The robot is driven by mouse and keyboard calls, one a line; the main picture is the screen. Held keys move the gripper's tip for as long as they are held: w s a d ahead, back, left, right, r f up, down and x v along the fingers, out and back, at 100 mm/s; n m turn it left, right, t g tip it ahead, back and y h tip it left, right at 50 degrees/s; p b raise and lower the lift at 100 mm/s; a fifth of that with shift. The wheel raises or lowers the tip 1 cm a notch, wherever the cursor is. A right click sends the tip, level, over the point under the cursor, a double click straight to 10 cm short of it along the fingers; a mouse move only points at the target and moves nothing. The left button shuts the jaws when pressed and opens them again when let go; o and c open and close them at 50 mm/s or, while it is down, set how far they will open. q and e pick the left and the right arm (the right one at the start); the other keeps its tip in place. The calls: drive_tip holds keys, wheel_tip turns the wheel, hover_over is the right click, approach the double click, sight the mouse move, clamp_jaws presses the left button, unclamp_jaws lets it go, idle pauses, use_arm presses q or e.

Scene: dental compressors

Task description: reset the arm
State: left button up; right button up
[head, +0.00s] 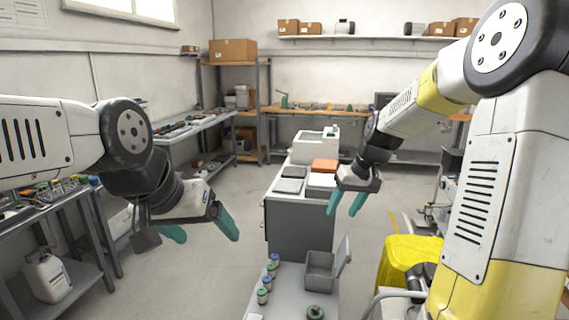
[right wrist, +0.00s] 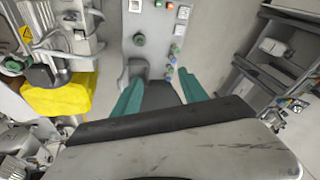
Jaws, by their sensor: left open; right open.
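My left gripper (head: 204,236) hangs at the left of the head view with its teal fingers apart and nothing between them. My right gripper (head: 345,204) is in front of the grey cabinet in the middle, fingers pointing down, open and empty. In the right wrist view its two teal fingers (right wrist: 163,92) are spread, with a grey surface and small items beyond them. Both arms are bent and held up in the air, apart from each other.
A low grey bench (head: 283,300) with small jars (head: 265,283) and an open grey box (head: 321,270) lies below. The grey cabinet (head: 296,228) holds trays and a white bin. A yellow object (head: 408,262) stands at the right. Shelving (head: 62,262) stands at left; floor between is clear.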

drive_tip(key=s+a+r+t, duration=0.1)
drive_tip(key=s+r, duration=0.3)
drive_tip(key=s, duration=0.8)
drive_tip(key=s+r+m+t, duration=0.1)
drive_tip(key=s+r, duration=0.4)
drive_tip(key=s, duration=0.7)
drive_tip(key=shift+a+r+t+h, duration=0.15)
drive_tip(key=shift+a+t+h, duration=0.25)
drive_tip(key=shift+t, duration=0.2)
